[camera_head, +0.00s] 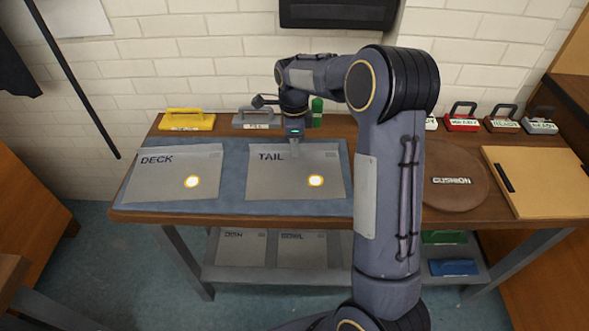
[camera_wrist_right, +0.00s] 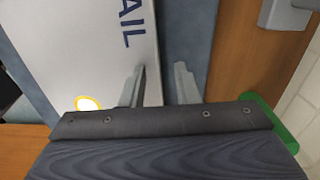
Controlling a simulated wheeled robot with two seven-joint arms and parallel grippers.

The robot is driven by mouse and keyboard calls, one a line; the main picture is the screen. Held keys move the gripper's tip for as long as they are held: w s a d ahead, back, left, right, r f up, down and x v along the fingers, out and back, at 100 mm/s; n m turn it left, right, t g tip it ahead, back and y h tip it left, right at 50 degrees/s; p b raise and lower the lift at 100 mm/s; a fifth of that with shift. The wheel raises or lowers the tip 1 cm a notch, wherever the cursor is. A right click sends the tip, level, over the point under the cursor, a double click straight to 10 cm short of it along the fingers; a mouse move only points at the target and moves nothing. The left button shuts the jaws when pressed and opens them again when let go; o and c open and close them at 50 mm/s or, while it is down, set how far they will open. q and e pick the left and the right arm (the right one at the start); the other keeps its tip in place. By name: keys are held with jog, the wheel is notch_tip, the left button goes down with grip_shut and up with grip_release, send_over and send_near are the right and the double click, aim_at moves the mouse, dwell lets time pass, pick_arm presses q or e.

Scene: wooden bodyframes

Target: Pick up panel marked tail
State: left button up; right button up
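The grey panel marked TAIL (camera_head: 275,180) lies on the blue mat (camera_head: 235,165), with a yellow-ringed glowing spot on its lower right. My right gripper (camera_head: 294,150) points down at the panel's far edge. In the right wrist view, the same panel (camera_wrist_right: 90,50) shows with part of its lettering. There, my right gripper (camera_wrist_right: 160,72) is open, one finger over the panel and the other past its edge, over the mat. The gap between the fingers holds no lifted object. Contact with the panel cannot be told. My left gripper is out of view.
A similar DECK panel (camera_head: 165,185) lies to the left on the mat. A yellow handled tool (camera_head: 187,121), a grey one (camera_head: 257,119) and a green item (camera_head: 317,106) stand along the back. A round brown cushion (camera_head: 455,195) is at right. Two more panels lie on the lower shelf.

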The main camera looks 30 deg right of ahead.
grip_shut()
dwell(0.5)
